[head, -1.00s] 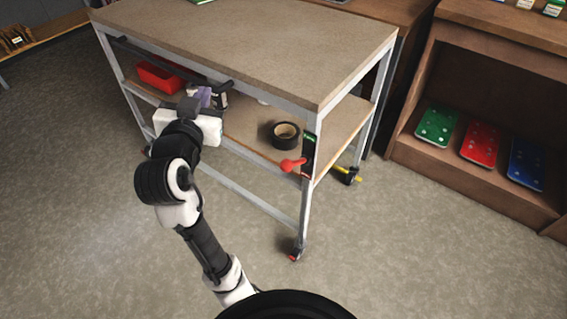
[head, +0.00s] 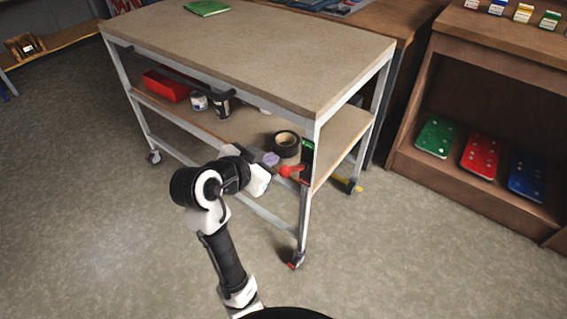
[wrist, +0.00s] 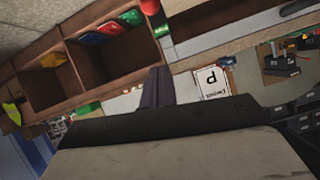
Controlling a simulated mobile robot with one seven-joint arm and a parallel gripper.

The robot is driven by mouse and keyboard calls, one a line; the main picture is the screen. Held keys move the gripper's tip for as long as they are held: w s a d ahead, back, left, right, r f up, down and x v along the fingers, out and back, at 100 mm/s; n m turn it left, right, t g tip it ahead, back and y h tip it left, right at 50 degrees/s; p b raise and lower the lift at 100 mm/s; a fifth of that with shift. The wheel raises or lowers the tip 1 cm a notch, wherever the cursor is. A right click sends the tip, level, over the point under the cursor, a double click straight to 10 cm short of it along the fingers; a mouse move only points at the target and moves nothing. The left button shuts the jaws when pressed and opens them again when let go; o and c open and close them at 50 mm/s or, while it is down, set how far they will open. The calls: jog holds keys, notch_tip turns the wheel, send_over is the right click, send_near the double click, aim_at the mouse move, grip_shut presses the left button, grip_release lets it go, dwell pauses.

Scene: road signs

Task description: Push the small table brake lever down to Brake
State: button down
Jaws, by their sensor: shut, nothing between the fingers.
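The small table (head: 250,60) has a wooden top, a lower shelf and grey metal legs on casters. Its brake lever (head: 287,171) is red with a round knob, mounted on a dark plate (head: 307,150) with a green label on top, on the near right leg. The lever sticks out to the left from the plate, roughly level. My gripper (head: 272,160) is shut and empty, just left of and slightly above the knob; I cannot tell if they touch. In the wrist view, my closed fingers (wrist: 157,88) point ahead, and the red knob (wrist: 150,6) shows at the top edge.
A roll of black tape (head: 286,144), a red bin (head: 166,86) and cans lie on the lower shelf. A wooden rack (head: 480,190) with green, red and blue plates stands right. The floor (head: 120,250) in front is clear.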

jog(key=p, duration=0.2)
send_over(283, 172)
jog(key=d, duration=0.1)
notch_tip(283, 172, down, 4)
jog(key=shift+d+r, duration=0.1)
jog(key=f, duration=0.3)
jog(key=shift+a+f, duration=0.15)
jog(key=shift+a, duration=0.25)
jog(key=shift+a+f, duration=0.15)
jog(key=shift+f, duration=0.3)
jog(key=shift+f, duration=0.2)
